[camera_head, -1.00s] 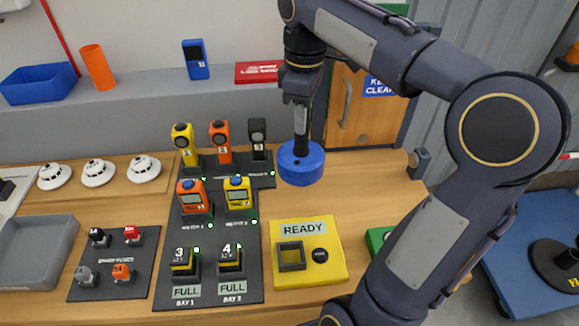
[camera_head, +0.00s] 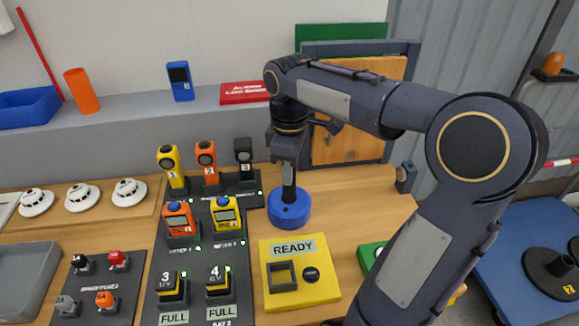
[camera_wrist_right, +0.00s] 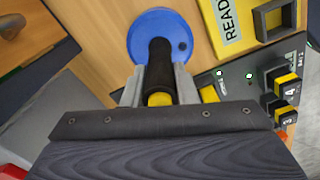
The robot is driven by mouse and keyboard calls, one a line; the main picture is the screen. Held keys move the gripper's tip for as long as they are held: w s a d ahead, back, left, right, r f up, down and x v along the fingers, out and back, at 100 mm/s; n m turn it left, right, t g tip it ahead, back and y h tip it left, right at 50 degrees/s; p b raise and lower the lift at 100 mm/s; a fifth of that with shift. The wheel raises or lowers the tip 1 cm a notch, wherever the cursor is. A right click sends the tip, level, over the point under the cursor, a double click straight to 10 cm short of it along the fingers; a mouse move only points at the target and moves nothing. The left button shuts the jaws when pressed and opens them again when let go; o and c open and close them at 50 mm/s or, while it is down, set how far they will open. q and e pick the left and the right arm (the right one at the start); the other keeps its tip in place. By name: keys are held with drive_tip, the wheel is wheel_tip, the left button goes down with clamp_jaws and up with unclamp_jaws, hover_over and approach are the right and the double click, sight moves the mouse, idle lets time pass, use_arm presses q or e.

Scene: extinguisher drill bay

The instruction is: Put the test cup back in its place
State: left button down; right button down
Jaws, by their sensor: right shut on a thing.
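The test cup appears as a short blue round cup (camera_head: 290,209) with a black upright handle, to the right of the black charger panel and behind the yellow READY box. My right gripper (camera_head: 288,170) points down and is shut on the handle. In the right wrist view the blue cup (camera_wrist_right: 160,38) lies beyond the fingers (camera_wrist_right: 158,85), which hold the black handle near a yellow band. I cannot tell whether the cup touches the wooden worktop. My left gripper is out of view.
The yellow READY box (camera_head: 300,285) stands just in front of the cup. Black docks with yellow and orange meters (camera_head: 225,213) are to its left. A wooden door (camera_head: 345,135) is behind. Bare worktop (camera_head: 350,210) lies to the right.

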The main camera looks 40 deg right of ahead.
drive_tip(key=c, duration=1.1)
unclamp_jaws()
drive_tip(key=shift+c, duration=0.2)
wheel_tip(320, 180, up, 12)
drive_tip(key=shift+r+p, duration=0.1)
drive_tip(key=shift+p, duration=0.9)
drive_tip(key=s+a+f+m+t+y, duration=0.1)
drive_tip(key=s+a+f+m+t, duration=0.1)
drive_tip(key=s+a+f+m, duration=0.1)
drive_tip(key=s+a+f+m+t+y, duration=0.1)
drive_tip(key=s+a+f+m, duration=0.2)
drive_tip(key=s+a+f, duration=0.2)
drive_tip(key=s+a+f+m+t+y, duration=0.1)
drive_tip(key=s+a+f+m+t, duration=0.1)
drive_tip(key=s+f, duration=0.5)
drive_tip(key=shift+s+a+f+m+t+y, duration=0.2)
drive_tip(key=shift+a+m, duration=0.2)
drive_tip(key=shift+a, duration=0.2)
drive_tip(key=shift+s+a+f+m+t+y, duration=0.1)
drive_tip(key=shift+a+m+y, duration=0.1)
drive_tip(key=shift+a+m, duration=0.3)
